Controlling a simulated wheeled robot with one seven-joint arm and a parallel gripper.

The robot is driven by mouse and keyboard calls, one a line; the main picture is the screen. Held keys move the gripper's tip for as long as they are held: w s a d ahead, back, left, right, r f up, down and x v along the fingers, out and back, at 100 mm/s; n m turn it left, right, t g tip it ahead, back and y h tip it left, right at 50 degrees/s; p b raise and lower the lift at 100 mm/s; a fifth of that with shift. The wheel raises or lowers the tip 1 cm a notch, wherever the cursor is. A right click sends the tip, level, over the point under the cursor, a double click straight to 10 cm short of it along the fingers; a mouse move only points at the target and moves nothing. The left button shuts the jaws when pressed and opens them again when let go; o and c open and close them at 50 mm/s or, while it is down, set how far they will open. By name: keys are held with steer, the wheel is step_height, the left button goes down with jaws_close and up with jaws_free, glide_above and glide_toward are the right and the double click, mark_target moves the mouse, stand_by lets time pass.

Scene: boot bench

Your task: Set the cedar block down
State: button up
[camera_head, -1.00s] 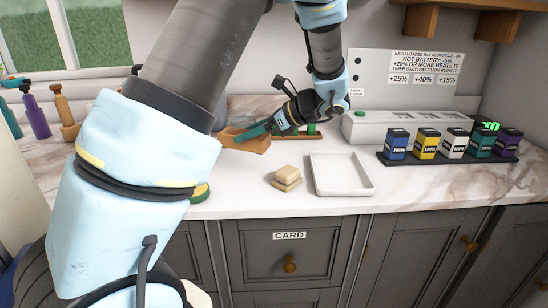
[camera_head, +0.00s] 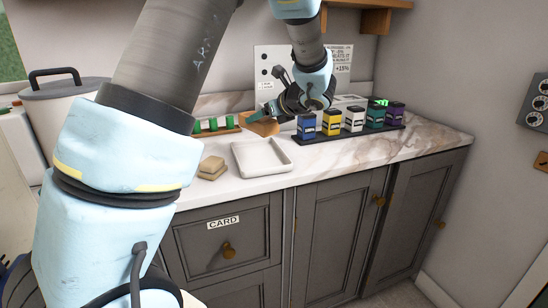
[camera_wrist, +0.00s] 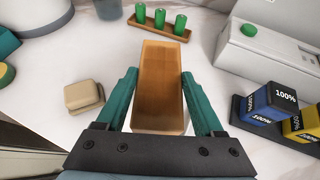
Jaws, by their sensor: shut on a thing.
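The cedar block (camera_wrist: 160,85) is a long brown wooden piece. In the wrist view it lies between the two green fingers of my gripper (camera_wrist: 158,76), which is shut on its sides. In the head view the block (camera_head: 264,125) shows behind the white tray, to the right of the green-pegged rack, partly hidden by my gripper (camera_head: 268,111). I cannot tell whether its underside touches the counter.
The rack with green pegs (camera_wrist: 155,28) lies beyond the block. Batteries on a dark strip (camera_head: 350,132) stand right, near a white charger (camera_wrist: 268,55). Marble is clear between tray and batteries.

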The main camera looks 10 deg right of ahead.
mark_target(262, 131)
step_height(262, 131, down, 4)
steer(key=shift+f+p, duration=0.25)
steer(key=shift+p, duration=0.1)
steer(key=shift+f+p, duration=0.35)
steer(key=shift+f, duration=1.85)
steer(key=shift+f, duration=0.15)
steer(key=o, duration=1.6)
steer(key=shift+c, duration=0.2)
